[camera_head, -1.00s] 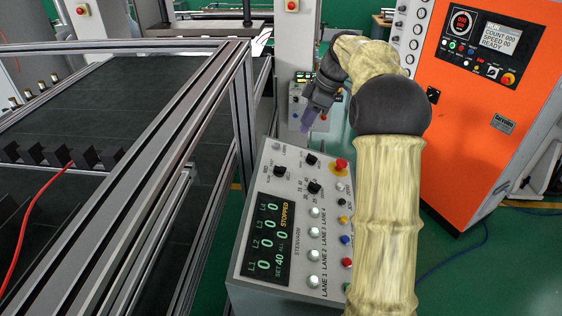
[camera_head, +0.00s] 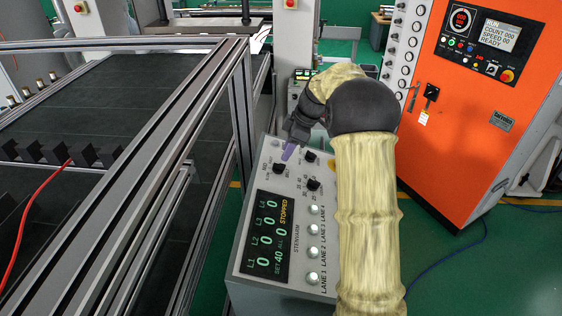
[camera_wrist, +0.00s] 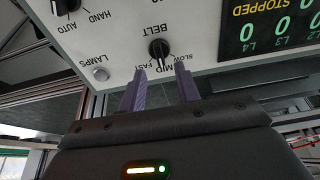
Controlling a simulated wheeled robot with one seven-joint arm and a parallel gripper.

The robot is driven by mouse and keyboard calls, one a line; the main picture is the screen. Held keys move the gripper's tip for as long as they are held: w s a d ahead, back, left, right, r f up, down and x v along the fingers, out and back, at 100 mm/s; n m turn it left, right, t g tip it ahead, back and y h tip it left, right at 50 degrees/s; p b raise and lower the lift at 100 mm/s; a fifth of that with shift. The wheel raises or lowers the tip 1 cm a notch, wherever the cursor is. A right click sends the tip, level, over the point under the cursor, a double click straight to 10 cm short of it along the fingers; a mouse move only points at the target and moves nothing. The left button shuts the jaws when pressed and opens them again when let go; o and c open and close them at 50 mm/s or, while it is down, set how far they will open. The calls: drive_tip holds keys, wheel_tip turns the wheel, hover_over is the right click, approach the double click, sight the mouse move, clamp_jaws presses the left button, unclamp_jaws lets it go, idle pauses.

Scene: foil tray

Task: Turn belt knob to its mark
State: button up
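The belt knob (camera_wrist: 158,50) is a black round knob on the grey control panel (camera_wrist: 115,45). In the wrist view, the upside-down BELT label is above it, and SLOW, MID and FAST run along its lower side. In the head view the knob (camera_head: 279,168) sits just beyond the green-digit display. My gripper (camera_wrist: 161,75) has two purple fingers, open and empty, one to each side below the knob and apart from it. In the head view my gripper (camera_head: 288,152) is over the panel's far left part, close to the knob.
The lamps button (camera_wrist: 101,74) and the HAND/AUTO knob (camera_wrist: 65,5) are near the belt knob. The display (camera_head: 270,237) reads STOPPED. Another black knob (camera_head: 314,184) is to the right. A metal frame (camera_head: 215,85) stands left of the panel, an orange cabinet (camera_head: 465,130) right.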

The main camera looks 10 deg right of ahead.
sight(279, 164)
drive_tip(key=x, duration=0.5)
drive_tip(key=shift+a+f, duration=0.15)
drive_tip(key=shift+f, duration=0.15)
clamp_jaws()
